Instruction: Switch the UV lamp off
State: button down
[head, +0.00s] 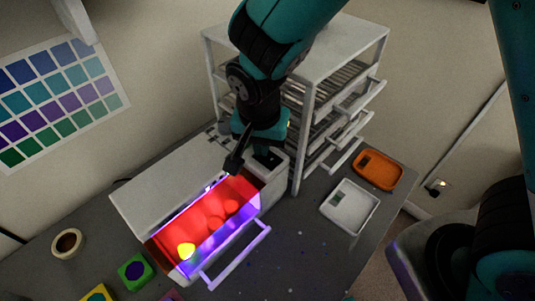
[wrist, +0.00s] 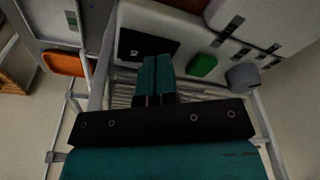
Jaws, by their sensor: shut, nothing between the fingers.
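The UV lamp is a white box (head: 165,185) on the table, its front drawer pulled out. Violet light glows along the drawer under a red translucent cover (head: 218,210), so the lamp is lit. In the wrist view its white panel (wrist: 185,30) carries a black display (wrist: 148,45), a green button (wrist: 203,65) and a grey knob (wrist: 242,76). My gripper (wrist: 157,60) is shut and empty, with its tips by the display and left of the green button. I cannot tell whether it touches the panel. In the head view my wrist (head: 262,125) hides the button and knob.
A white drawer rack (head: 298,150) stands close behind and right of the lamp. A white tray (head: 350,205) and an orange tray (head: 378,170) lie on the right. A tape roll (head: 67,243) and a green block (head: 135,271) lie at the left front.

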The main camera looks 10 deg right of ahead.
notch_tip(320, 180, up, 7)
jog(key=p, duration=0.6)
dwell(0.7)
